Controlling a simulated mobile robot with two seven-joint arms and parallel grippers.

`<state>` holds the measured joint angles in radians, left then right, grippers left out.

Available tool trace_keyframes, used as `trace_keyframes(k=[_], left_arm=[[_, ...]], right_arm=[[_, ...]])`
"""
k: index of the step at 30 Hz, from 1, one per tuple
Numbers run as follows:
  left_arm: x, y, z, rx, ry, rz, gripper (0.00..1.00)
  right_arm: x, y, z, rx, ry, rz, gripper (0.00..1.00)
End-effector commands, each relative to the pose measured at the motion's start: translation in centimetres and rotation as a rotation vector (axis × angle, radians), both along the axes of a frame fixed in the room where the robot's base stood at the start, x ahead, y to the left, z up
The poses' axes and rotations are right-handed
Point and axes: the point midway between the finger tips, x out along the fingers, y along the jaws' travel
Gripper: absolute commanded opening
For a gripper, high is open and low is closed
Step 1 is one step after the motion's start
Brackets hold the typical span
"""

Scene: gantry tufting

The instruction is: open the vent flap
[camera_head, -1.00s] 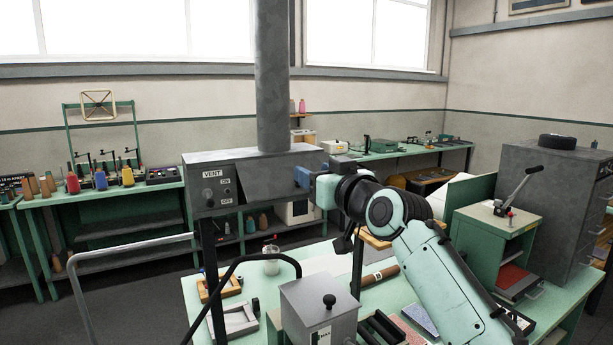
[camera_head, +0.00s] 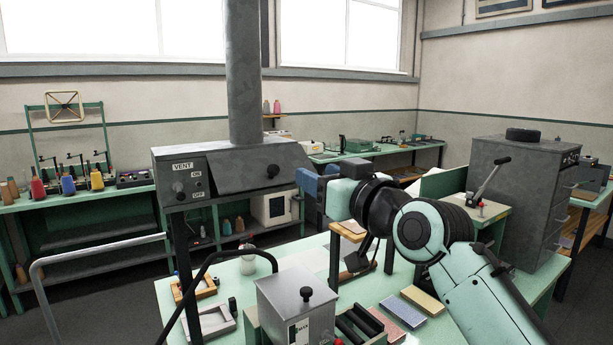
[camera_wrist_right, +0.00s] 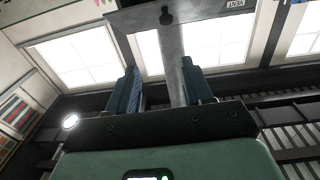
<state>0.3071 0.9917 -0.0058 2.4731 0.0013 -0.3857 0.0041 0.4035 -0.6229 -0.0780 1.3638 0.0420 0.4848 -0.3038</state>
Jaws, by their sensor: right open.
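The grey vent housing (camera_head: 185,190) carries a VENT label, ON and OFF labels and a dial. Its sloping front flap (camera_head: 240,172) has a dark round knob (camera_head: 272,170) and lies against the housing. My right gripper (camera_head: 308,184) is open and empty, to the right of the knob and apart from it. In the right wrist view, the two blue fingers (camera_wrist_right: 160,90) stand wide apart, with the flap's knob (camera_wrist_right: 166,16) beyond them near the top. My left gripper is not in view.
A grey duct (camera_head: 243,80) rises from the housing. Below, the green bench (camera_head: 235,275) holds a grey metal box (camera_head: 297,308), trays and coloured blocks. A bent metal rail (camera_head: 95,250) runs at the left. A lever press (camera_head: 490,200) stands at the right.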

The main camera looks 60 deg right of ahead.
Motion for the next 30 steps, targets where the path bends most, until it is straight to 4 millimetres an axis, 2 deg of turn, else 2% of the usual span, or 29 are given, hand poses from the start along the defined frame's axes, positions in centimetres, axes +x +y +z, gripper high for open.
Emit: trace_keyframes(k=[3,6,9,14,20,30], left_arm=[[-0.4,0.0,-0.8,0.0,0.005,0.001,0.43],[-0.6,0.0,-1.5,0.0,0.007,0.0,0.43],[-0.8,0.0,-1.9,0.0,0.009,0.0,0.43],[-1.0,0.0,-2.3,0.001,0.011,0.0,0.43],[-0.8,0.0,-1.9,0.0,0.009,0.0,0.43],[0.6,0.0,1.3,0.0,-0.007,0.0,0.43]], right_arm=[[0.1,-1.4,-2.4,-0.026,-0.057,-0.054,0.51],[0.4,-1.9,-4.5,-0.072,-0.131,-0.073,0.51],[0.8,-1.4,-6.1,-0.122,-0.204,-0.05,0.51],[1.3,0.2,-7.7,-0.171,-0.283,0.012,0.51],[2.3,0.2,-7.3,-0.183,-0.307,0.033,0.51],[7.8,-2.8,-4.5,-0.185,-0.305,0.031,0.51]])
